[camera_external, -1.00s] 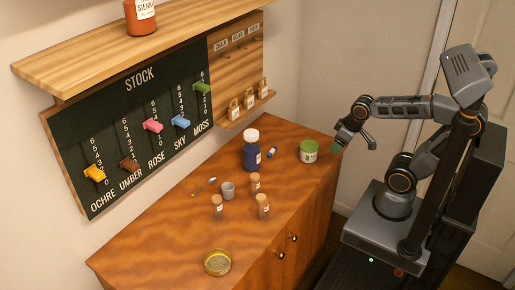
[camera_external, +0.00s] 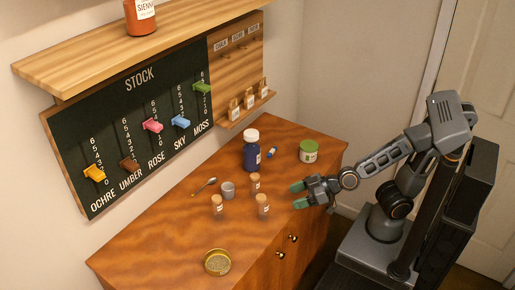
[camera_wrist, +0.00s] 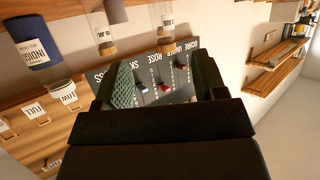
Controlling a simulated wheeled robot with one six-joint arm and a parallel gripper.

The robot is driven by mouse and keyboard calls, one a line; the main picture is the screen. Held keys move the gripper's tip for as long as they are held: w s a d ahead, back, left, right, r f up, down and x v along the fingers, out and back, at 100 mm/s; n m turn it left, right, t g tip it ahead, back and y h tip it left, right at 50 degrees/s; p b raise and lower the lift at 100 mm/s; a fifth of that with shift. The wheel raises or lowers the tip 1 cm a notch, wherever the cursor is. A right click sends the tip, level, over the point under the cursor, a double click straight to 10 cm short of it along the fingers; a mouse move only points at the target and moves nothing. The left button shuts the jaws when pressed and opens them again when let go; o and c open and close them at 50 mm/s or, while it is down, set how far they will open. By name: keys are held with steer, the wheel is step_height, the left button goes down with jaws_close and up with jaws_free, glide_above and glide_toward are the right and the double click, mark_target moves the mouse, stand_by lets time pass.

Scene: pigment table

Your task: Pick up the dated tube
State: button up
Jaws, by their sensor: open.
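Three small cork-topped glass tubes stand upright on the wooden cabinet top: a back tube (camera_external: 255,184), a left tube (camera_external: 217,206) and a right tube (camera_external: 262,206). Each bears a white label, unreadable in the external view. In the wrist view, two tubes hang inverted at the top, one left (camera_wrist: 101,32) and one right of it (camera_wrist: 166,24); their labels carry short text, perhaps dates, too small to read surely. My gripper (camera_external: 299,195) is open and empty, right of the tubes, its green-padded fingers pointing left towards them. Its fingers also show in the wrist view (camera_wrist: 165,82).
A brass dish (camera_external: 218,262) sits in front. The stock board (camera_external: 135,130) hangs behind.

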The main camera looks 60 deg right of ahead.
mark_target(264, 208)
steer(key=shift+w+a+f+p, duration=0.1)
steer(key=shift+w+a+p, duration=0.6)
steer(key=shift+p, duration=0.55)
steer(key=p+x, duration=0.2)
steer(key=p, duration=0.1)
steer(key=shift+w+a+f, duration=0.7)
steer(key=shift+w+f, duration=0.15)
steer(key=shift+w, duration=0.05)
steer(key=shift+x, duration=2.9)
steer(key=shift+s, duration=0.1)
steer(key=shift+c, duration=0.2)
steer(key=c, duration=1)
steer(key=shift+o, duration=0.2)
